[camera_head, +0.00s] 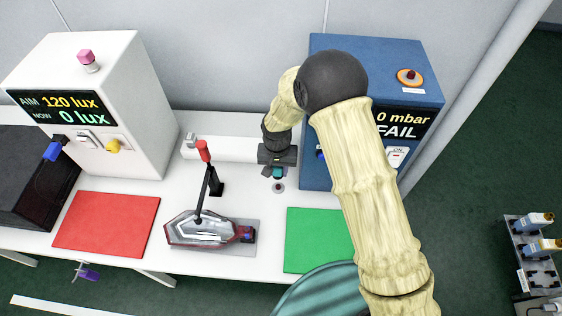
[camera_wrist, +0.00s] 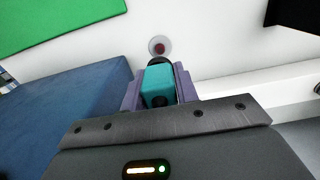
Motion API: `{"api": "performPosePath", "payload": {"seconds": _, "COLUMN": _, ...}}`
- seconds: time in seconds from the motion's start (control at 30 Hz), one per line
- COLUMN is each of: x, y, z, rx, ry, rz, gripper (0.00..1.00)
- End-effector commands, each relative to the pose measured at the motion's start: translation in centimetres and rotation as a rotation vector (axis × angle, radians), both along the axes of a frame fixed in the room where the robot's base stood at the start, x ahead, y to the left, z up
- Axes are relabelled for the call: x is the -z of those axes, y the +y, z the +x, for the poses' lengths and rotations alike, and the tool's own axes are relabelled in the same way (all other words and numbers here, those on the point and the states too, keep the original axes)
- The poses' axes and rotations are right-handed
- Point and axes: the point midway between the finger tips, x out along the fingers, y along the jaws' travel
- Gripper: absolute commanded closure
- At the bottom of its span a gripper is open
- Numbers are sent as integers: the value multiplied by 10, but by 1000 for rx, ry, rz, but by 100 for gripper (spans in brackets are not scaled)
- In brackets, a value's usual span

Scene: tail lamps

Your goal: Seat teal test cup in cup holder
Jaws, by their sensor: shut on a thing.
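My gripper (camera_head: 277,168) points down over the white table, left of the blue box. It is shut on the teal test cup (camera_head: 279,173). In the wrist view the teal cup (camera_wrist: 158,84) sits between the two purple fingers, with a dark end facing the table. A small round pale disc with a dark reddish centre (camera_head: 278,187), which looks like the cup holder, is on the table just in front of the cup. It also shows in the wrist view (camera_wrist: 158,46), just beyond the cup's dark end. I cannot tell whether they touch.
The blue box (camera_head: 325,65) reading "0 mbar FAIL" stands close on the right. A lamp in a fixture (camera_head: 205,228) with a red-handled lever clamp (camera_head: 204,152) is front left. A red mat (camera_head: 107,224) and a green mat (camera_head: 316,240) lie on the table. A white box (camera_head: 100,60) stands left.

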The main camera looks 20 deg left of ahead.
Motion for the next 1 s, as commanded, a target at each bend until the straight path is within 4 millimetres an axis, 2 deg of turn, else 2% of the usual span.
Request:
{"api": "performPosePath", "payload": {"seconds": 0.57, "x": -1, "y": -1, "z": -1, "rx": 2, "ry": 0, "rz": 0, "gripper": 94}}
{"api": "performPosePath", "payload": {"seconds": 1.0, "x": 38, "y": -1, "z": -1, "rx": 2, "ry": 1, "rz": 0, "gripper": 94}}
